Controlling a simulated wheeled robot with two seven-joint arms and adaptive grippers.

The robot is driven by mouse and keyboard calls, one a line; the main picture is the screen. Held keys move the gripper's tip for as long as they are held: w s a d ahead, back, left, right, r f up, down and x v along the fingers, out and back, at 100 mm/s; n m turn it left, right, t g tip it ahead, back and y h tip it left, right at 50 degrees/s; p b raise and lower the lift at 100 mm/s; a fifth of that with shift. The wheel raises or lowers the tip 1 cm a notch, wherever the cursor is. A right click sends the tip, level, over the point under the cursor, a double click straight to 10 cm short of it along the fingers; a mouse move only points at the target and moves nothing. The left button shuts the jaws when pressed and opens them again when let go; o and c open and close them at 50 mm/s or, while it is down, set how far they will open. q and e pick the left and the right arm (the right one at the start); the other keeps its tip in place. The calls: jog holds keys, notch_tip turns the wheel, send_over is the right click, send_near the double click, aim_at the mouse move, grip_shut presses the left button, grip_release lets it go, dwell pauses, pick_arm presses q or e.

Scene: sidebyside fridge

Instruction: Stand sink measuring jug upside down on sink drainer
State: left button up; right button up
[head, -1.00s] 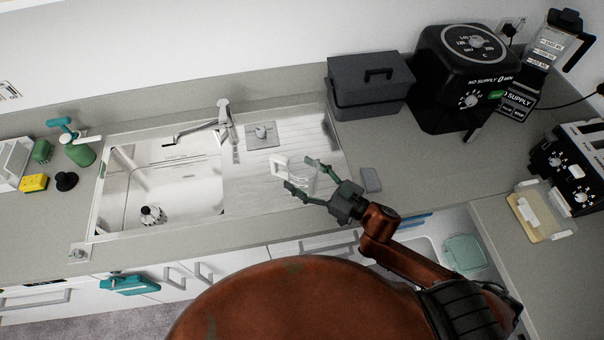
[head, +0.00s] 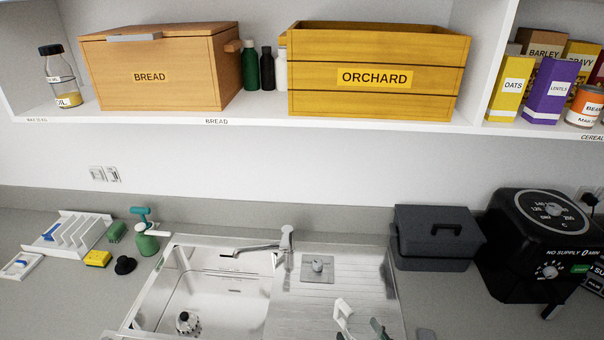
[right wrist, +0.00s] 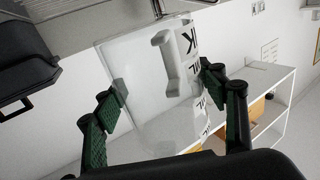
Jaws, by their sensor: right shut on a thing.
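The measuring jug (right wrist: 138,82) is clear with a white handle and dark markings. It fills the middle of the right wrist view, between the two green finger pads of my right gripper (right wrist: 165,88), which is shut on it. In the head view its white handle (head: 343,313) shows at the bottom edge, above or on the right part of the ribbed steel drainer (head: 295,318). Only fingertips of my right gripper (head: 378,328) show there. I cannot tell whether the jug touches the drainer or which way up it is. My left gripper is out of view.
The sink bowl (head: 215,295) lies left of the drainer, with a tap (head: 284,243) behind. A grey square plate with a knob (head: 317,268) lies at the drainer's back. A dark box (head: 437,237) and black air fryer (head: 540,250) stand right. A shelf with a bread box (head: 160,75) hangs above.

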jog(key=s+d+f+m+t+h, duration=0.1)
jog(key=s+d+f+m+h, duration=0.1)
jog(key=d+h, duration=0.4)
jog(key=shift+s+f+m+h, duration=0.4)
jog(key=shift+f+m+h, duration=0.15)
jog(key=shift+m, duration=0.75)
jog(key=shift+a, duration=0.1)
